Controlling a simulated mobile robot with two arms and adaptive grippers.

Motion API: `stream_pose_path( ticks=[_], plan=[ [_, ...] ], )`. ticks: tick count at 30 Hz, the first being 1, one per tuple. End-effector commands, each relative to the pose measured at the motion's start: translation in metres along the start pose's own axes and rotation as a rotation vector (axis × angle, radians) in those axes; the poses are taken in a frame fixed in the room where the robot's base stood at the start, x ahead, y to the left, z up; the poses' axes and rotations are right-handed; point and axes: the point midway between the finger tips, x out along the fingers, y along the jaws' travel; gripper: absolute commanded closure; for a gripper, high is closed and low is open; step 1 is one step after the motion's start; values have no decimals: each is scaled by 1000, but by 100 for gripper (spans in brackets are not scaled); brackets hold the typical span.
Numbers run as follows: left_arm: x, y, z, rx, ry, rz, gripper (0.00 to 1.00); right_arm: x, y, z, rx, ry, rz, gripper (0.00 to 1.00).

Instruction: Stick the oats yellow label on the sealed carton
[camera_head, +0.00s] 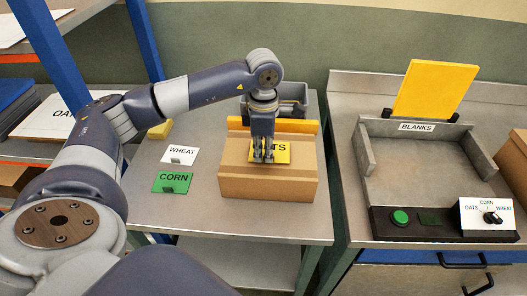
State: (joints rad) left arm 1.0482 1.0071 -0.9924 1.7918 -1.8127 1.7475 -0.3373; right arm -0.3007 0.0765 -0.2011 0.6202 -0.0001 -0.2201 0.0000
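The sealed carton (236,185) is a brown box on the metal table. The yellow oats label (283,157) is at the carton's top face, with only "TS" readable beside my fingers. I cannot tell whether it lies flat on the carton or is held just above it. My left gripper (263,158) points straight down over the label, its fingers close together at the label's middle. They look shut on the label's tab, which they hide. My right gripper is not in view.
A white WHEAT label (182,151) and a green CORN label (171,177) lie left of the carton. A yellow block (160,129) and a grey holder (293,101) stand behind. The right bench has a BLANKS tray (365,160), yellow panel (435,88), green button (400,216) and selector box (487,217).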

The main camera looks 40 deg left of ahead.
Motion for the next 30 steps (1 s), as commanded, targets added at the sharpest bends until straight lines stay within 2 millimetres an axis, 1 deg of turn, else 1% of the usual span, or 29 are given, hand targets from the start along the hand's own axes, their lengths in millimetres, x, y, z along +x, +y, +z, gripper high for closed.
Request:
stream_pose_path(
  ticks=[29,30],
  plan=[
    [4,0,0,0,0,0,100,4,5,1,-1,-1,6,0],
    [4,0,0,0,1,0,87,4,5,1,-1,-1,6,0]
  ],
)
